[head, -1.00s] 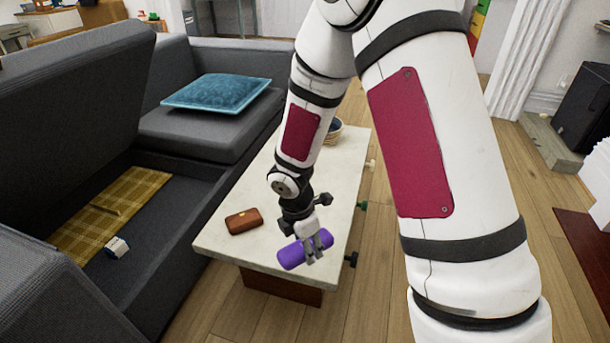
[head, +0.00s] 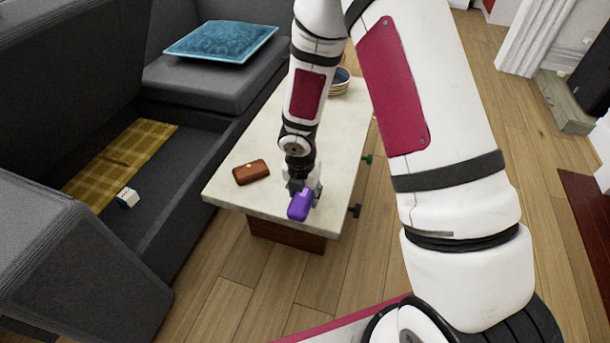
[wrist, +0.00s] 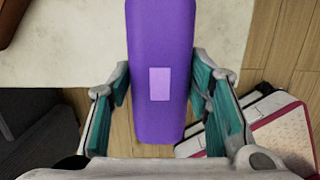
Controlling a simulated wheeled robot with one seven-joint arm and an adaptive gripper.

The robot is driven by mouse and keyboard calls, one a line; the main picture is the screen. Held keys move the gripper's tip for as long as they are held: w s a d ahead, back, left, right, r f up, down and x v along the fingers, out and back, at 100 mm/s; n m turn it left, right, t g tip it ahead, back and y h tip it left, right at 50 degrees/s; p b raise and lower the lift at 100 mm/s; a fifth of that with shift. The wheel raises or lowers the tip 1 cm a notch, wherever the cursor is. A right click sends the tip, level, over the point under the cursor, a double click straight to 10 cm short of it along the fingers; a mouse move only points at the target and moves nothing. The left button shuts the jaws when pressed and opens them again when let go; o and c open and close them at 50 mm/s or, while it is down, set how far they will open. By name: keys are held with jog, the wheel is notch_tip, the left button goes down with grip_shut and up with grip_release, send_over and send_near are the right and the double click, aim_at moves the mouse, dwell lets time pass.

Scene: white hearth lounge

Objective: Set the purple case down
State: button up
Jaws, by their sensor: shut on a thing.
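The purple case (head: 300,205) is at the near end of the pale stone-topped table (head: 232,200). My gripper (head: 303,190) is around it from above. In the wrist view the purple case (wrist: 161,70) runs lengthwise between the two teal-padded fingers of my gripper (wrist: 162,95), and its near end extends past the table edge over the floor. A lighter square patch shows on its upper face. Whether its underside touches the table top is hidden.
A brown case (head: 251,172) lies on the table left of my gripper. Stacked bowls (head: 340,82) stand at the far end. Dark knobs (head: 355,211) stick out at the table's right side. A grey sofa (head: 165,215) with a yellow plaid cloth (head: 120,160) is at left.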

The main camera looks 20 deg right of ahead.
jog(key=w+d, duration=0.1)
jog(key=w, duration=0.1)
jog(key=w+d, duration=0.1)
jog(key=w, duration=0.4)
jog(key=shift+w+d+f+b, duration=0.35)
jog(key=shift+d+f, duration=0.05)
notch_tip(320, 180, down, 4)
jog(key=shift+s+r+b, duration=0.1)
jog(key=shift+r+b, duration=0.1)
jog(key=shift+b, duration=0.9)
jog(key=shift+r, duration=0.1)
jog(key=o, duration=1.2)
jog(key=r+p, duration=0.1)
jog(key=r, duration=0.3)
jog(key=s+r+p, duration=0.1)
jog(key=r+p, duration=0.1)
jog(key=r, duration=0.2)
jog(key=a+r+p, duration=0.1)
jog(key=r+p, duration=0.1)
jog(key=r, duration=0.2)
jog(key=shift+s, duration=0.25)
